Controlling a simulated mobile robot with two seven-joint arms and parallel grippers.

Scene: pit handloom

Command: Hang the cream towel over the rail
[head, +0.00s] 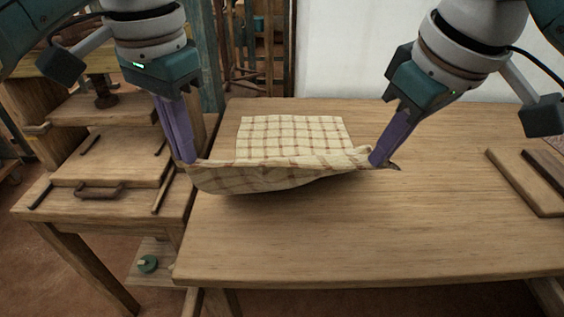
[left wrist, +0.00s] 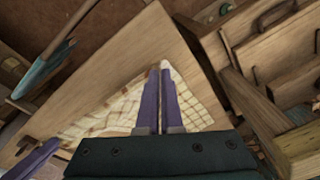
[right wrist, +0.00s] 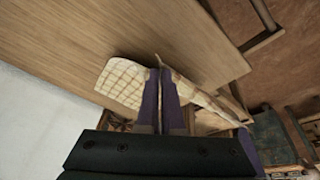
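The cream towel (head: 292,135) has a brown check pattern. Its far part lies on the wooden table, and its near edge is lifted and sags between my two grippers. My left gripper (head: 190,160) is shut on the towel's near left corner. My right gripper (head: 377,163) is shut on the near right corner, with a small tip of cloth poking out past the fingers. The towel also shows behind the fingers in the left wrist view (left wrist: 110,115) and in the right wrist view (right wrist: 122,82). I cannot make out the rail in any view.
A wooden bench with a handle (head: 100,190) stands close on the left. A green round item (head: 148,263) sits on a low shelf.

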